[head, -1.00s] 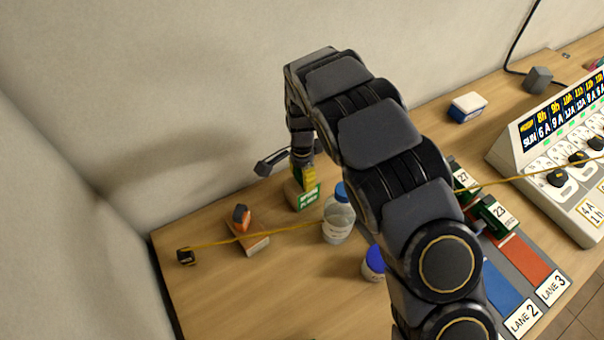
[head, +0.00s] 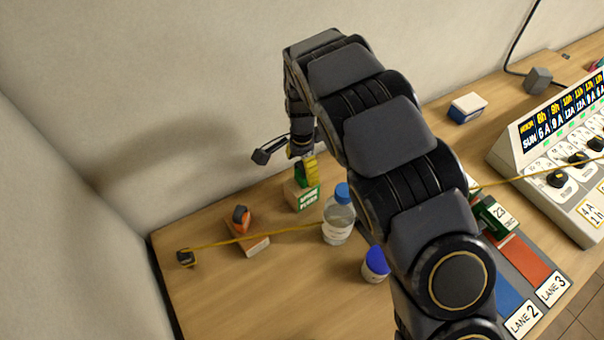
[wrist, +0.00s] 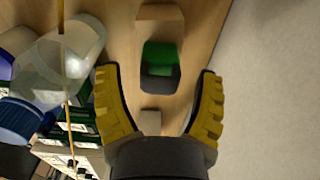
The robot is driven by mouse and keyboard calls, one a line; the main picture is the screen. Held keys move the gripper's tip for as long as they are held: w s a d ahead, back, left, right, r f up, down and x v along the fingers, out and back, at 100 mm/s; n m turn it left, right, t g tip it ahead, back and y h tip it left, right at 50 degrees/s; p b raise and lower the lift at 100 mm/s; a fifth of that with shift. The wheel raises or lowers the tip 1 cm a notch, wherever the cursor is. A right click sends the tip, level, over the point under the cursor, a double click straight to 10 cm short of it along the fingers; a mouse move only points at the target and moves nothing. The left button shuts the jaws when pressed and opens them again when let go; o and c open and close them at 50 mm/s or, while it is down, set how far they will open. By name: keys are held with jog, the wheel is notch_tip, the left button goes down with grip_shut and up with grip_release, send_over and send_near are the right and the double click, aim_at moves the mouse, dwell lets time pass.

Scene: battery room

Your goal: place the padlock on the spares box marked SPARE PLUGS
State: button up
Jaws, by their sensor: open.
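The spares box (head: 294,198) is a small wooden block with a green label, partly legible as SPARE PLUGS, on the left part of the bench. A small green and dark grey thing, seemingly the padlock (head: 300,173), shows at the top of this box. It also shows in the wrist view (wrist: 160,58), ahead of my fingers and between their lines, apart from both. My gripper (wrist: 160,100) is open, with yellow pads either side and nothing between the tips. In the head view my gripper (head: 311,170) is just above the box, partly hidden by my wrist.
A bottle with a blue cap (head: 340,222) stands close right of the box. A blue-lidded jar (head: 376,264) is nearer. An orange and dark thing (head: 241,215) sits on another wooden block (head: 250,245) at left. A yellow cord (head: 290,231) crosses the bench.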

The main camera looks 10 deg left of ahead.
aim_at(302, 165)
notch_tip(302, 165, up, 8)
jog(key=shift+r, duration=0.2)
jog(key=shift+d+r, duration=0.15)
jog(key=shift+d, duration=0.15)
jog(key=s+d+r+n, duration=0.1)
jog(key=s+d+r, duration=0.4)
jog(key=d, duration=0.2)
jog(key=s+d+r+n, duration=0.2)
jog(key=s+d+r, duration=0.25)
jog(key=d, duration=0.35)
jog(key=s+d+n, duration=0.3)
jog(key=s, duration=0.7)
jog(key=s+d+n+g, duration=0.1)
jog(key=s+d+n, duration=0.2)
jog(key=s, duration=0.7)
jog(key=shift+r+g, duration=0.3)
jog(key=shift+r, duration=0.15)
